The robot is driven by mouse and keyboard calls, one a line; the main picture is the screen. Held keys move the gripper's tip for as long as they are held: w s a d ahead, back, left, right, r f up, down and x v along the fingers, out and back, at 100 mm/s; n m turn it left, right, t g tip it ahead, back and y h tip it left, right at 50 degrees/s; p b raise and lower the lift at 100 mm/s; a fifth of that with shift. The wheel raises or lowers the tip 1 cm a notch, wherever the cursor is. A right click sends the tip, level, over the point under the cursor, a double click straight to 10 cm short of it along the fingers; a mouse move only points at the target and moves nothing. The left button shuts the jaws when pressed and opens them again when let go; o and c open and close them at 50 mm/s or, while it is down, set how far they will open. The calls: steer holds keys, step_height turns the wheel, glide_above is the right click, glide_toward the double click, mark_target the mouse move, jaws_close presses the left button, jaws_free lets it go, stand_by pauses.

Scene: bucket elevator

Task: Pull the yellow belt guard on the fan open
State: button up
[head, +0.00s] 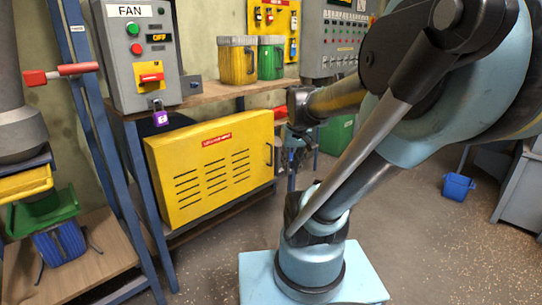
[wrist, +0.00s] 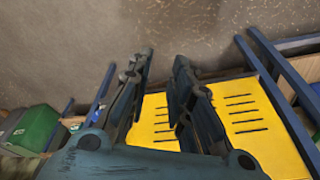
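The yellow belt guard (head: 205,170) is a slotted panel with a red label, below the bench in the head view. It looks shut. A dark upright handle (head: 269,155) is at its right edge. My gripper (head: 292,150) is just right of that edge, small and partly lost against the dark background. In the wrist view the two fingers of my gripper (wrist: 164,58) stand apart, with nothing seen held between them. The yellow guard (wrist: 240,118) lies behind and right of them, with its slots showing. I cannot make out the handle in the wrist view.
A grey FAN control box (head: 138,50) reads OFF, with a purple padlock (head: 160,118) under its yellow switch. Yellow (head: 237,62) and green (head: 271,60) containers stand on the bench (head: 205,95). A blue bucket (head: 457,187) sits on open floor at right.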

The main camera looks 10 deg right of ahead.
steer(key=w+d+r+n+t+y, duration=0.1)
steer(key=w, duration=1.5)
steer(key=w+d+r+n, duration=0.1)
steer(key=w+n, duration=0.1)
steer(key=w, duration=1.3)
steer(key=w+d+f, duration=0.1)
steer(key=w+f, duration=0.4)
steer(key=w, duration=0.6)
steer(key=shift+n, duration=0.4)
steer(key=x, duration=1.6)
steer(key=shift+w+a+f, duration=0.25)
steer(key=shift+a+f, duration=0.05)
steer(key=shift+a, duration=0.05)
